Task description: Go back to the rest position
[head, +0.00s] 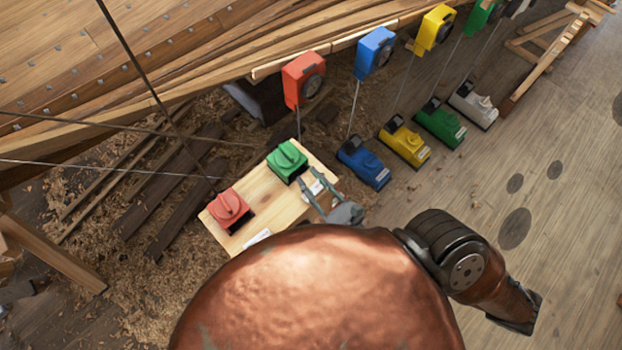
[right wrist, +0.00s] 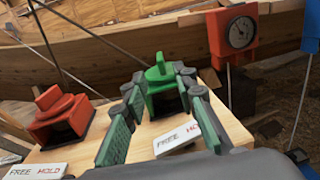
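My right gripper (head: 313,183) is over the right end of a light wooden bench top (head: 268,215), beside a green knobbed box (head: 287,160). In the right wrist view, my right gripper (right wrist: 159,84) is open, its two green-padded fingers apart with nothing held. The green box (right wrist: 160,75) shows beyond and between the fingertips; whether they touch it I cannot tell. A red knobbed box (head: 230,208) sits at the left of the bench top and also shows in the right wrist view (right wrist: 60,115). My left gripper is not in view.
FREE/HOLD labels (right wrist: 178,136) lie before the boxes. Red (head: 303,78), blue (head: 375,52) and yellow (head: 435,28) dial units hang along the hull plank. Blue (head: 363,163), yellow (head: 405,143), dark green (head: 441,122) and grey (head: 473,105) units stand on the floor. Floor at right is clear.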

